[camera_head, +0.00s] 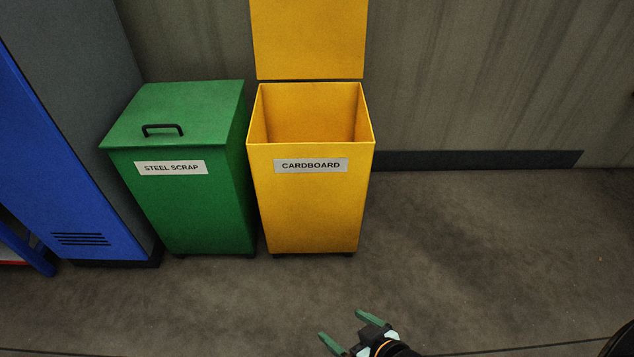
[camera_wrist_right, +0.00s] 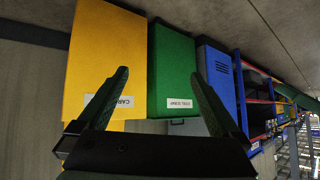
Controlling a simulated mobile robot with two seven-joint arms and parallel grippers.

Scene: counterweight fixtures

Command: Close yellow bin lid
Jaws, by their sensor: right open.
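The yellow bin (camera_head: 310,215), labelled CARDBOARD, stands against the wall with its top open. Its yellow lid (camera_head: 308,40) is raised upright behind the opening, and its upper end is cut off by the picture's edge. My right gripper (camera_head: 348,328) is open and empty, low in the head view, in front of the bin and apart from it. In the right wrist view the bin (camera_wrist_right: 100,50) appears upside down beyond the open fingers (camera_wrist_right: 162,85). My left gripper is not in view.
A green bin (camera_head: 205,200) labelled STEEL SCRAP, its lid shut, stands just left of the yellow bin. A blue cabinet (camera_head: 60,170) is farther left. The floor (camera_head: 480,240) to the right is clear. Shelving (camera_wrist_right: 262,100) shows in the right wrist view.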

